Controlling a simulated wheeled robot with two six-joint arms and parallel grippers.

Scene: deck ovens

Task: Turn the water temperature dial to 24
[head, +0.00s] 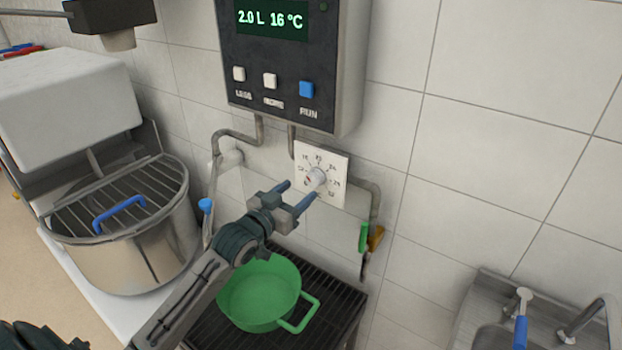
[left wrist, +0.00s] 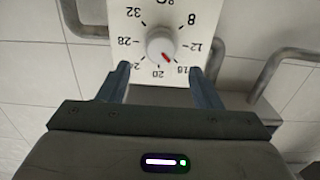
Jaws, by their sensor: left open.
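The white water temperature dial (head: 316,178) is on a square white plate on the wall, below the control box. In the left wrist view the dial (left wrist: 161,45) has a red mark pointing down and right, toward 16. The 24 is at the lower left of the scale. My left gripper (head: 297,193) is open and empty in front of the dial. In the left wrist view its fingertips (left wrist: 160,71) sit to either side, a little below the knob, with no contact visible. The box display (head: 272,19) reads 2.0 L and 16 °C. My right gripper is out of view.
Pipes (head: 372,200) run beside the dial plate. A green pot (head: 258,292) stands on a black grate (head: 338,290) below my left arm. A steel mixer bowl (head: 130,250) is at the left. A sink (head: 495,315) is at the lower right.

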